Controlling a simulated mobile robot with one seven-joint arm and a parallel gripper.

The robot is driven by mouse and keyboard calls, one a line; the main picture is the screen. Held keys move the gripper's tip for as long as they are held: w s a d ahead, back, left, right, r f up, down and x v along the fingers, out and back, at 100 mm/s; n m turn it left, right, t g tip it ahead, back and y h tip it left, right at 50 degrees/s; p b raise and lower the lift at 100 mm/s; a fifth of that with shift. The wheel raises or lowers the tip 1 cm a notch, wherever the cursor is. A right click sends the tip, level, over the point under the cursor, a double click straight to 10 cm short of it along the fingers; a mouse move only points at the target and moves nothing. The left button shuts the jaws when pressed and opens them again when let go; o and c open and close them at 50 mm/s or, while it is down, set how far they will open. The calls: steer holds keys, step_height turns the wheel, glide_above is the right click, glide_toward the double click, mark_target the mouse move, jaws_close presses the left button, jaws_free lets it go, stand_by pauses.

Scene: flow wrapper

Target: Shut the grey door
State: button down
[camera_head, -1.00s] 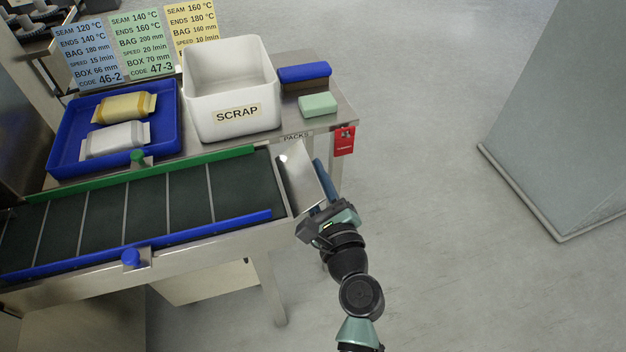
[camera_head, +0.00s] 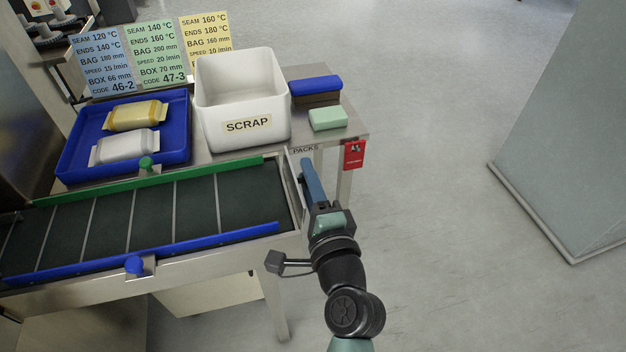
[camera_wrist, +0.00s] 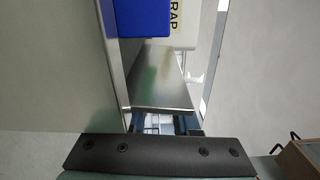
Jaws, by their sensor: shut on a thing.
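My gripper (camera_head: 309,172), with long blue fingers, is at the right end of the conveyor in the head view. The fingers are close together and point away from me along that end. The grey door seems to be the steel plate at this end; it is now almost wholly hidden behind the fingers and seems held by them. In the wrist view, a flat steel surface (camera_wrist: 160,85) ends just above the blue parts of the gripper; I cannot tell whether it is the door. The exact grip is hidden.
The conveyor (camera_head: 133,220) has a green rail (camera_head: 205,173) and a blue rail (camera_head: 190,244). Behind it are a blue tray (camera_head: 75,174) with two packs and the white SCRAP bin (camera_head: 215,130). A red tag (camera_head: 354,155) hangs at the table corner.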

steer(key=shift+s+a+r+n, duration=0.1)
steer(key=shift+a+n, duration=0.15)
steer(key=shift+n, duration=0.25)
steer(key=c, duration=0.7)
jaws_free()
steer(key=shift+a, duration=0.1)
steer(key=b+v, duration=0.1)
steer(key=v, duration=1.2)
steer(key=shift+r, duration=0.1)
